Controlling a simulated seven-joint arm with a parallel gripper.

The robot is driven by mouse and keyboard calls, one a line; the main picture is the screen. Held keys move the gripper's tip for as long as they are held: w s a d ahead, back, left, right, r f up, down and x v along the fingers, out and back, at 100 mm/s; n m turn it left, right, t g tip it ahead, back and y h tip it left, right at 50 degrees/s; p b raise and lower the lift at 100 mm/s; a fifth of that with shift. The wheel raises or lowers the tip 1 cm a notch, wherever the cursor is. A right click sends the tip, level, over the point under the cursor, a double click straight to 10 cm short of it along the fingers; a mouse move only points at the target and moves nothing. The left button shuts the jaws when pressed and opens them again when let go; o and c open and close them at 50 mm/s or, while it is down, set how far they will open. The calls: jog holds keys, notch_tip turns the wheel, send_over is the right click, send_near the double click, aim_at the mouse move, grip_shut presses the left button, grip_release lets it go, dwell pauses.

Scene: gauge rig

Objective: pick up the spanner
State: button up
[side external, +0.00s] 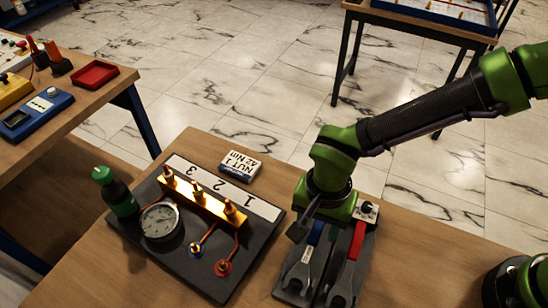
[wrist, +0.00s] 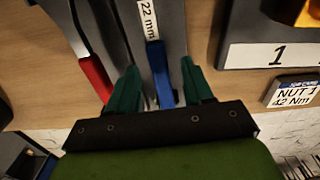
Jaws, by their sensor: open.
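Two spanners lie side by side on a dark holder (side external: 322,262). The blue-handled spanner (side external: 304,262) has a 22 mm label and also shows in the wrist view (wrist: 157,62). The red-handled spanner (side external: 346,268) lies to its right in the side view, and to its left in the wrist view (wrist: 94,76). My gripper (wrist: 161,72) is open, with its green fingers on either side of the blue handle. In the side view my wrist hides the handle's far end. I cannot tell how far the fingertips are above the holder.
A gauge board (side external: 200,262) with a brass bar (side external: 203,203), dial gauge (side external: 160,222) and dark green-capped bottle (side external: 117,195) stands left of the holder. A NUT 1 card box (side external: 240,165) lies behind it. A knobbed block (side external: 368,210) sits by the red handle.

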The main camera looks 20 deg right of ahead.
aim_at(320, 230)
jog(key=shift+f, duration=0.1)
grip_shut()
dwell(0.6)
jog(key=shift+r, duration=0.4)
jog(key=r, duration=0.3)
jog(key=shift+s+d, duration=0.2)
jog(key=s+d+r, duration=0.1)
jog(key=s+d, duration=0.9)
jog(key=d, duration=0.1)
jog(key=shift+d, duration=0.4)
jog(key=shift+r, duration=0.1)
